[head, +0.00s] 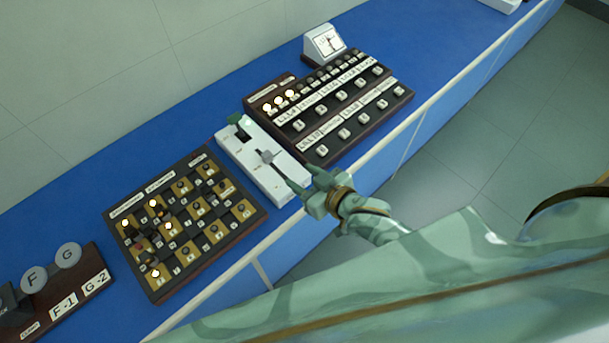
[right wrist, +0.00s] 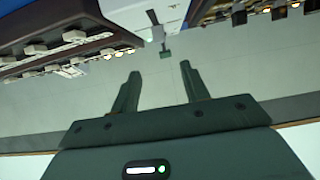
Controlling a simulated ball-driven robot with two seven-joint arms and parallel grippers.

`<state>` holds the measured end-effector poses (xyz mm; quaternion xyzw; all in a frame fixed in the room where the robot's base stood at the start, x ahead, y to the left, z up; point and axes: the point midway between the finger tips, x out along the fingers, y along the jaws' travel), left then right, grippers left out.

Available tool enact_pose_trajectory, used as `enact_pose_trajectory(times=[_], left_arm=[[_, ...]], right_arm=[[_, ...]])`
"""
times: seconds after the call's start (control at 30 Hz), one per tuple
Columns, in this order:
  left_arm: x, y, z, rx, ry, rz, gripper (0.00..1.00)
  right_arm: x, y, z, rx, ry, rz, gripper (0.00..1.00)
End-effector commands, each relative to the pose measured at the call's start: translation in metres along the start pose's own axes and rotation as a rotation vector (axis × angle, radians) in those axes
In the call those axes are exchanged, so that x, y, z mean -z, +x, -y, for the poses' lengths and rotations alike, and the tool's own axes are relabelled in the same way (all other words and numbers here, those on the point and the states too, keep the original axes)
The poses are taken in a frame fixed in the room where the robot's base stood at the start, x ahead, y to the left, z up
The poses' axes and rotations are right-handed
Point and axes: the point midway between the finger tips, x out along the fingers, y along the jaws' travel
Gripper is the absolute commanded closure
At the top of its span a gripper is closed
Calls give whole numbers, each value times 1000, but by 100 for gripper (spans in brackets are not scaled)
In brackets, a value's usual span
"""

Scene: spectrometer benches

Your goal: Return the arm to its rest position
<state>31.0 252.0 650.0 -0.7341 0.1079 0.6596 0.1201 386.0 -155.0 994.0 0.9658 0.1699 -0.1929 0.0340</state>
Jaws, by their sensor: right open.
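My right gripper (head: 300,188) is at the near edge of the white slider unit (head: 262,178) on the blue bench in the head view. Its two fingers are apart with nothing between them; in the right wrist view the open fingers (right wrist: 158,88) also show empty. The white unit has a grey knob (head: 267,156) at its middle and a green block (head: 236,119) at its far end. I cannot tell whether the gripper touches the unit. My right arm reaches in from the lower right. My left gripper is not in view.
The blue bench (head: 100,150) carries a checkered button panel (head: 258,212) left of the white unit, a dark switch panel (head: 312,152) right of it, a gauge (head: 323,44) behind, and F and G discs (head: 67,254) at lower left. A white rail (head: 445,92) edges the bench; floor is open beyond.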

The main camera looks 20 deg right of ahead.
Motion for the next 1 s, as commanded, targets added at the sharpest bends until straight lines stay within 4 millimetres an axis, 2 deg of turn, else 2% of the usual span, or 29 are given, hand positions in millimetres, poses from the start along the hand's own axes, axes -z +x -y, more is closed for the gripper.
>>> enact_pose_trajectory(times=[0.47,0.53,0.57,0.67,0.7,0.77,0.8,0.87,0.9,1.0], left_arm=[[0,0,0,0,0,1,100],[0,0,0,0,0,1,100],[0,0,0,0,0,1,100],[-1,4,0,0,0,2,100],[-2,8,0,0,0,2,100],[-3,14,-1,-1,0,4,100],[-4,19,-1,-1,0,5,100],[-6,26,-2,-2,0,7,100],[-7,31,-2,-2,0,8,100],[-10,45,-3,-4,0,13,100]], right_arm=[[0,1,0,1,-34,-3,55],[-25,3,-5,-7,-69,45,55],[-40,3,-9,-13,-82,74,55],[-108,4,-23,-38,-117,204,55],[-141,1,-28,-47,-127,264,55],[-192,-6,-34,-59,-135,357,55],[-226,-13,-37,-66,-138,420,55],[-277,-27,-38,-71,-139,518,55],[-312,-39,-38,-73,-137,585,55],[-395,-78,-30,-70,-119,754,55]])
